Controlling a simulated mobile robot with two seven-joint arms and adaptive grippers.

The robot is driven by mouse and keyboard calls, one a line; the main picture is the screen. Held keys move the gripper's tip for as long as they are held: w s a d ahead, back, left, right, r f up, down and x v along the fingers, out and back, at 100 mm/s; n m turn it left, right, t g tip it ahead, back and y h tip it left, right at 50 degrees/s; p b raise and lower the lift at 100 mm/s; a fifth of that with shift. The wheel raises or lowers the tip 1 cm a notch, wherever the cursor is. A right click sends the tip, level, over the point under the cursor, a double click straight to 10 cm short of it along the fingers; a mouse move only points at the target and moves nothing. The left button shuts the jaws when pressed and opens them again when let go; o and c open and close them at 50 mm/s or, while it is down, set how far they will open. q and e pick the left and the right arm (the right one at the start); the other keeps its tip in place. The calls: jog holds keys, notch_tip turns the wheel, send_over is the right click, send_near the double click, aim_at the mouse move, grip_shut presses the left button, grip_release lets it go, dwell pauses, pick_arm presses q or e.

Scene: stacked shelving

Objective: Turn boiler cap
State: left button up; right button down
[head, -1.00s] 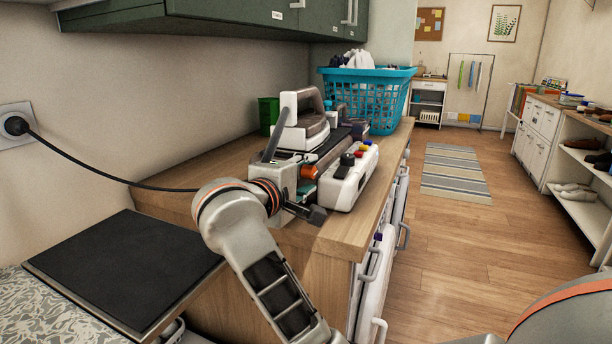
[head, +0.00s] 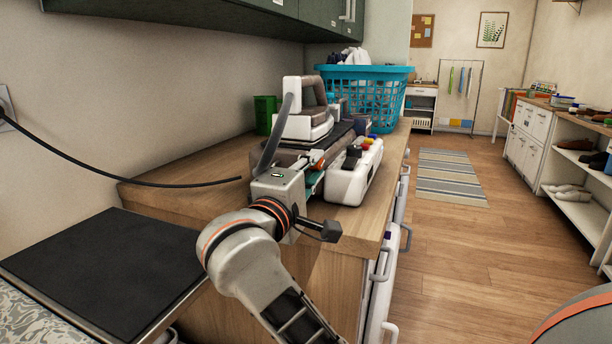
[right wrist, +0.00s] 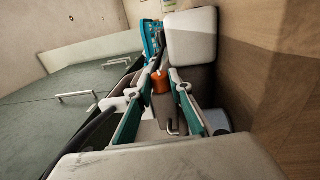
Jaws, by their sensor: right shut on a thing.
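The boiler (head: 352,178) is the white base of an ironing station on the wooden counter. A grey and white iron (head: 304,118) rests on top of it. An orange-red cap (right wrist: 161,82) shows between my fingers in the right wrist view, and a small part of it (head: 318,165) shows in the head view. My right gripper (right wrist: 162,78) is shut on this cap, one teal-edged finger on each side. In the head view the right gripper (head: 313,172) reaches the near end of the boiler, its fingers partly hidden by its housing. My left gripper is not in view.
A black cable (head: 150,184) hangs from the left wall. Green cabinets (head: 215,18) hang above.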

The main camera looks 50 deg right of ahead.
jog(key=c, duration=1.8)
grip_release()
jog(key=v, duration=1.2)
